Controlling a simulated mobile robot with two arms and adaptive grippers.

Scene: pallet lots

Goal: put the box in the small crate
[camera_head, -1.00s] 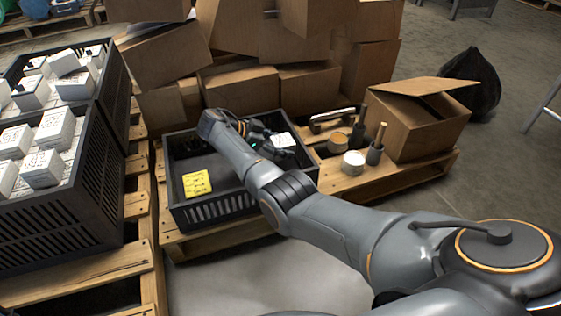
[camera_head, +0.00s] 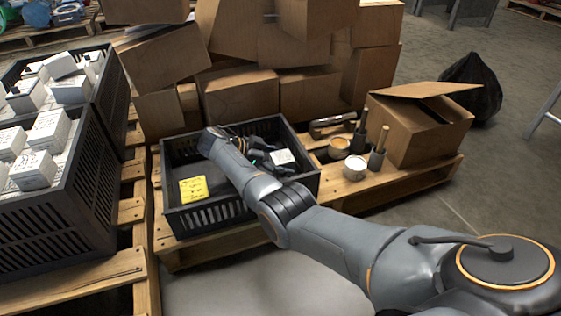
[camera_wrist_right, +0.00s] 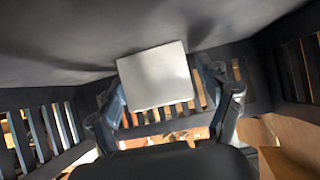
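The small crate (camera_head: 215,214) is black with slotted walls and stands on a wooden pallet, a yellow note on its near wall. My right gripper (camera_head: 275,157) reaches down inside it, toward its right side. The white box (camera_head: 284,156) is between its fingers, low in the crate. In the right wrist view the box (camera_wrist_right: 157,76) shows a plain pale face, with the fingers of my right gripper (camera_wrist_right: 160,95) close along both sides. Whether the box touches the crate floor cannot be told. My left gripper is out of view.
Larger black crates (camera_head: 62,213) with several white boxes stand at the left. Brown cartons (camera_head: 240,95) are stacked behind the small crate. Tins (camera_head: 355,168), brushes and an open carton (camera_head: 420,128) stand on the pallet (camera_head: 420,177) at the right.

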